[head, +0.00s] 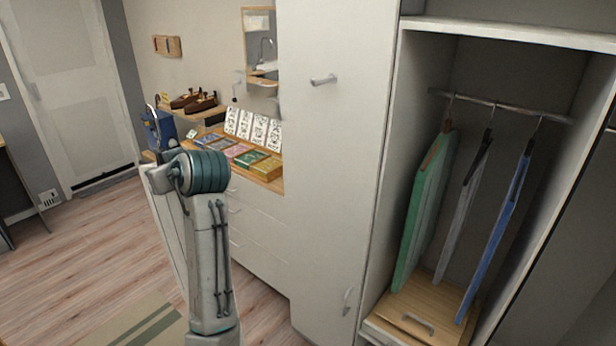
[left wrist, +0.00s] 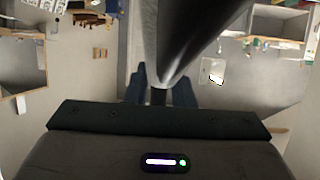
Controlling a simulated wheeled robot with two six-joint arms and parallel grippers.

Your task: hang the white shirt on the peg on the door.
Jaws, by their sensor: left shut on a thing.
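In the left wrist view my left gripper (left wrist: 158,95) is shut, its dark fingers on either side of a smooth, shaded grey shape that runs to the top edge. In the head view a pale flat panel, which looks like the white shirt (head: 170,235), hangs upright beside my left arm and is partly hidden by it. My left gripper is hidden behind the arm there. The white door (head: 75,110) stands closed at the far left. I cannot make out a peg on it. My right gripper is not in view.
The open wardrobe at right holds a green garment (head: 427,210), a grey one (head: 463,205) and a blue one (head: 497,235) on a rail (head: 500,104). A tall closed cabinet (head: 330,180) and a dresser with small boxes (head: 262,165) stand mid-view. Wood floor (head: 60,255) is clear at left.

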